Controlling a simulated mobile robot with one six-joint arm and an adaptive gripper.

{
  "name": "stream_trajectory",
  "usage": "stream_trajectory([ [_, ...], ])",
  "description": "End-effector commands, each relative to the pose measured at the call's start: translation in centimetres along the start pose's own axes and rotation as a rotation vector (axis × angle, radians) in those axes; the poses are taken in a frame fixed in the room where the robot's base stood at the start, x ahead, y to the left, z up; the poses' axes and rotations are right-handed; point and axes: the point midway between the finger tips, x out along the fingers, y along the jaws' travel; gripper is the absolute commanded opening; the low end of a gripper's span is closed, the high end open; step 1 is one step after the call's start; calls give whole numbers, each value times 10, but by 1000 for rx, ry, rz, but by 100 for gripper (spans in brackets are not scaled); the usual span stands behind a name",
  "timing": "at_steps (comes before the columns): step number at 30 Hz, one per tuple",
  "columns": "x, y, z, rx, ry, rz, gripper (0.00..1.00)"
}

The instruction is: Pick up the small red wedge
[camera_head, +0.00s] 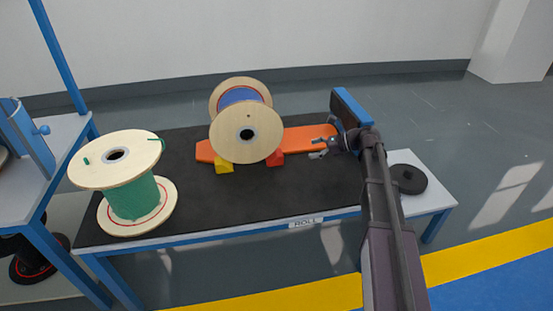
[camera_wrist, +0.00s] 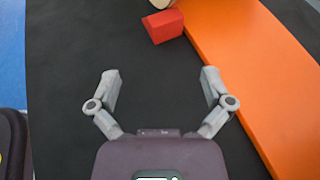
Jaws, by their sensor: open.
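The small red wedge (camera_head: 275,159) lies on the black mat at the foot of the wooden spool with blue cable (camera_head: 246,136), on its right side. In the wrist view the red wedge (camera_wrist: 164,26) is near the top, close beside the orange board (camera_wrist: 265,70); I cannot tell if they touch. A pale bit of the spool rim (camera_wrist: 159,3) shows just above it. My gripper (camera_head: 318,147) is to the right of the wedge. In the wrist view my gripper (camera_wrist: 160,80) has its fingers spread, with only black mat between them and the wedge ahead of the fingertips.
The orange board (camera_head: 305,137) lies on the mat, passing behind the spool. A yellow wedge (camera_head: 223,168) sits at the spool's left foot. A spool with green cable (camera_head: 130,196) stands at the table's left. A black disc (camera_head: 408,179) lies at the right end. The front mat is clear.

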Motion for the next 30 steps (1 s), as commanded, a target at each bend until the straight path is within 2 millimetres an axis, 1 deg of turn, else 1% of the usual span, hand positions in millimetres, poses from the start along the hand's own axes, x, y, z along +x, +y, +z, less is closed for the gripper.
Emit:
stream_trajectory([
  [4, 8, 0, -1, -1, 1, 1, 100],
  [7, 18, 0, -2, -1, 1, 0, 100],
  [15, 58, 0, -3, -1, 1, 1, 100],
  [21, 79, -1, -2, -1, 1, 0, 100],
  [25, 84, -1, -1, 0, 1, -1, 100],
  [30, 84, -1, -1, 0, 1, -2, 100],
])
